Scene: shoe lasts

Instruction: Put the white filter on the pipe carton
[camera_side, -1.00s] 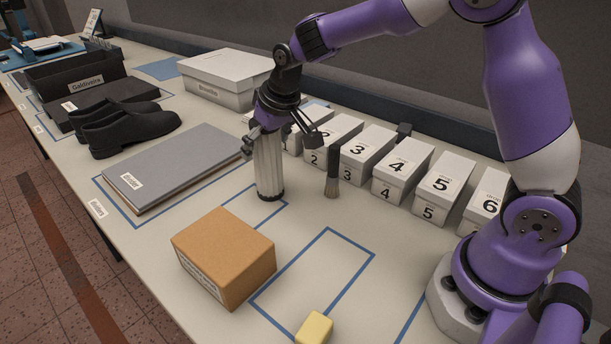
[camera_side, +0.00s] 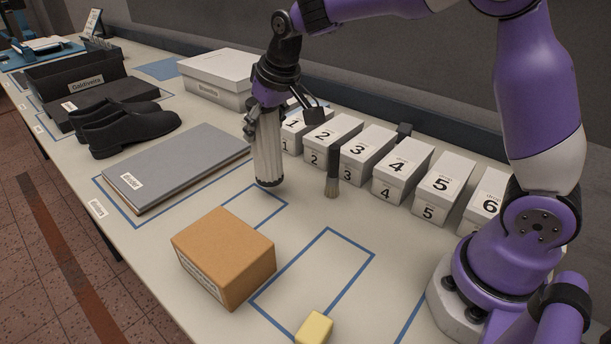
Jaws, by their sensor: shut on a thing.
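The white filter (camera_side: 267,152) is a ribbed white cylinder with a dark band at its lower end. My gripper (camera_side: 268,112) is shut on its upper end, and the filter hangs nearly upright with a slight tilt. Its lower end appears to be just above the table, over the back of a blue-outlined area. The pipe carton seems to be the plain brown box (camera_side: 224,257) in the front middle of the table; the label on its left side is too small to read. The filter is behind the box and apart from it.
A dark brush (camera_side: 332,172) stands right of the filter. Numbered white boxes (camera_side: 397,174) line the back. A grey binder (camera_side: 176,166) lies left, with black shoes (camera_side: 125,127) beyond. A yellow block (camera_side: 314,328) is at the front. The table between filter and brown box is clear.

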